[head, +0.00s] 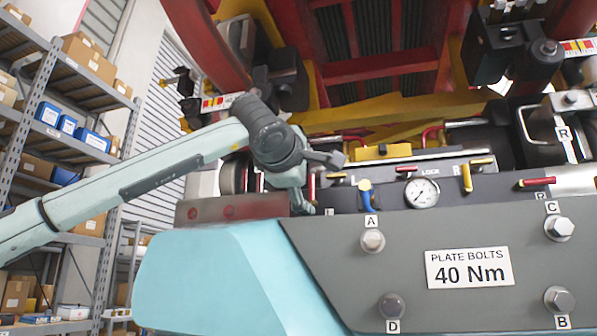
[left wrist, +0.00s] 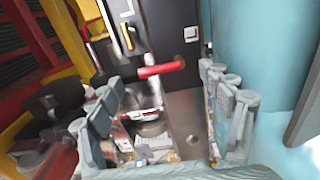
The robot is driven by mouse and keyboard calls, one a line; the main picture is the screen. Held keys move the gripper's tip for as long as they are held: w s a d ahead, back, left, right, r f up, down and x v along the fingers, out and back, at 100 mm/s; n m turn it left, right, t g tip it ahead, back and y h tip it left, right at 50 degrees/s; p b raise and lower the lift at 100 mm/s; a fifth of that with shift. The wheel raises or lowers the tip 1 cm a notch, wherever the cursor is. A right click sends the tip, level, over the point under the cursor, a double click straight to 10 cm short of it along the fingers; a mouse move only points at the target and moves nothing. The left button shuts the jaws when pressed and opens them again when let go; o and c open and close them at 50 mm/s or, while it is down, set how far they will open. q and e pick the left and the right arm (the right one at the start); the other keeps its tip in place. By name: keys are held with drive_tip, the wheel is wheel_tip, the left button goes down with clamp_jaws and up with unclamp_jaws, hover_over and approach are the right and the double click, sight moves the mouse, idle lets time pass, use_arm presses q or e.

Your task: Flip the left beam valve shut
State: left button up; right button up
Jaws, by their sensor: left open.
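The left beam valve's red handle (left wrist: 161,68) lies crosswise ahead of my left gripper (left wrist: 160,82) in the left wrist view, between the lines of its two fingers. The fingers are spread, and I see no clear contact with the handle. In the head view my left gripper (head: 321,183) is at the left end of the dark valve panel and partly covers this red handle (head: 312,187). A white label (left wrist: 190,34) is on the panel beside the handle. My right gripper is not in view.
A yellow handle (head: 337,175), a blue handle (head: 366,197), a gauge (head: 423,193) and another red handle (head: 537,182) stand along the panel to the right. The grey bolt plate (head: 400,260) is below. Shelves (head: 60,140) stand at the far left.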

use_arm(q)
drive_tip(key=v, duration=1)
drive_tip(key=shift+r, duration=0.1)
drive_tip(key=x, duration=1.2)
drive_tip(key=shift+s+a, duration=0.1)
drive_tip(key=shift+s, duration=0.1)
